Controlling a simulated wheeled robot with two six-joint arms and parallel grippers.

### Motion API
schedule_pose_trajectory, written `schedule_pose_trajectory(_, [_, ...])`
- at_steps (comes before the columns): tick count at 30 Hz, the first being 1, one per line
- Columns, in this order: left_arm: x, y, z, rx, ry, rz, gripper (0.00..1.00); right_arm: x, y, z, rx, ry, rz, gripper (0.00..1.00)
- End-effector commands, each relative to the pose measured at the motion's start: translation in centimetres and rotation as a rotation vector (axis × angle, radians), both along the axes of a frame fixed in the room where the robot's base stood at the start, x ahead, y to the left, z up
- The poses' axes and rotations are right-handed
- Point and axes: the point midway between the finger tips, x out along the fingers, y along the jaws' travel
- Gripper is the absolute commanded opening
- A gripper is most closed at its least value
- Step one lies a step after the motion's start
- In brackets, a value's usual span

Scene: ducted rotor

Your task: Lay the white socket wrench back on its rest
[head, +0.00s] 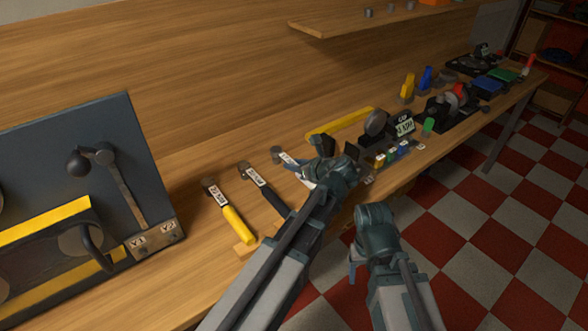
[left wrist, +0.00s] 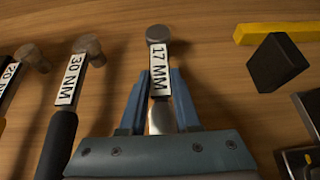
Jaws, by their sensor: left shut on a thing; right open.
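The white socket wrench (left wrist: 158,118), labelled 17 MM, lies between the two blue fingers of my left gripper (left wrist: 158,100), which is shut on it. In the head view its round grey head (head: 277,154) and white label show just beyond my left gripper (head: 306,173). The rear of its handle is hidden under the gripper. I cannot tell whether the wrench touches the bench or a rest. My right gripper (head: 373,226) is open, over the floor in front of the bench edge, apart from the wrench; its fingers are hard to make out.
Left of the wrench lie a black-handled wrench (head: 264,190) labelled 30 NM and a yellow-handled wrench (head: 232,217). A yellow bar (head: 340,122) and a black block (left wrist: 280,63) are to the right. A dark panel (head: 115,135) stands at left; a shelf (head: 375,22) hangs above.

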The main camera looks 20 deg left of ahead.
Motion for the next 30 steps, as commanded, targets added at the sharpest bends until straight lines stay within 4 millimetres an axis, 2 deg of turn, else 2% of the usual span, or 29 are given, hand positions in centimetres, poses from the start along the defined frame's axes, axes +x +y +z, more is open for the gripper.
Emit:
schedule_pose_trajectory(9, [0.0, 0.0, -0.3, 0.001, 0.0, 0.0, 0.0, 0.0, 0.0, -0.3, 0.0, 0.0, 0.0, 0.71])
schedule_pose_trajectory(10, [0.0, 0.0, -0.2, 0.0, 0.0, 0.0, 0.35, 0.0, 0.0, -0.2, 0.0, 0.0, 0.0, 0.71])
schedule_pose_trajectory(14, [0.0, 0.0, -0.1, 0.0, 0.0, 0.0, 0.58, 0.0, 0.0, -0.2, 0.0, 0.0, 0.0, 0.71])
schedule_pose_trajectory(15, [0.0, 0.0, -0.1, 0.0, 0.0, 0.0, 0.61, 0.0, 0.0, -0.2, 0.0, 0.0, 0.0, 0.71])
schedule_pose_trajectory(24, [0.0, 0.0, -0.1, 0.0, 0.0, 0.0, 0.61, 0.0, 0.0, -0.1, 0.0, 0.0, 0.0, 0.71])
schedule_pose_trajectory(30, [-0.3, -0.1, 0.7, 0.0, 0.0, 0.001, 0.61, 0.0, 0.0, 0.7, 0.0, 0.0, 0.0, 0.71])
